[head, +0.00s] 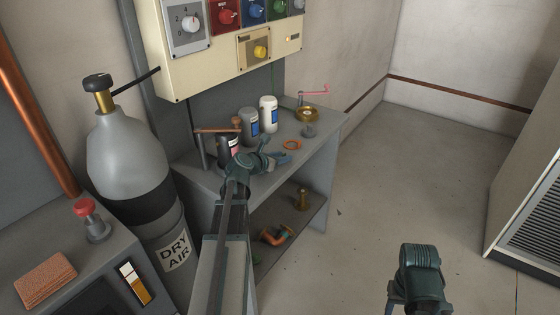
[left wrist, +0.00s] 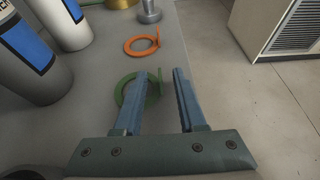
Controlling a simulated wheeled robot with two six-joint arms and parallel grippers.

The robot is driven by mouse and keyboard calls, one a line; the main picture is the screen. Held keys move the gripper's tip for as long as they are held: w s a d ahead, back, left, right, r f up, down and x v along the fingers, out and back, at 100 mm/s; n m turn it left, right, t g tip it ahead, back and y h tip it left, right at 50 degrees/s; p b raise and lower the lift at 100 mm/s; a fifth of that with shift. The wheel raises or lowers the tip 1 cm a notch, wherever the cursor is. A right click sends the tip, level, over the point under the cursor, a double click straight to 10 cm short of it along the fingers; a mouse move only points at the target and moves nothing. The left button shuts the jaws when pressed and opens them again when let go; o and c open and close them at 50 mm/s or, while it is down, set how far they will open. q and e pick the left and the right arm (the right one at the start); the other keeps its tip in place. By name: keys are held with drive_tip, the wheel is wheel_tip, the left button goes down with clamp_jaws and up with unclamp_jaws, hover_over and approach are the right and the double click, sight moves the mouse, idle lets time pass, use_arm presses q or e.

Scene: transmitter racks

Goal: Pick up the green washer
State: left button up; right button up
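The green washer (left wrist: 126,91) lies on the grey bench top (left wrist: 85,100) in the left wrist view, a flat ring with a small raised tab (left wrist: 157,82). My left gripper (left wrist: 161,74) is open over it. Its left blue finger covers part of the ring, and the tab shows between the two fingers. I cannot tell whether the fingers touch it. In the head view my left gripper (head: 286,152) is low over the bench and hides the green washer. My right gripper (head: 418,285) is at the bottom right, away from the bench; its fingers are not clear.
An orange washer (head: 292,144) lies just beyond the left gripper. White (head: 268,114), grey (head: 249,127) and dark (head: 228,149) bottles stand to its left. A brass dish (head: 307,114) is at the far end. A gas cylinder (head: 130,165) stands left.

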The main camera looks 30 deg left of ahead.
use_arm(q)
clamp_jaws()
drive_tip(key=shift+r, duration=0.15)
use_arm(e)
drive_tip(key=shift+r, duration=0.15)
idle(0.4)
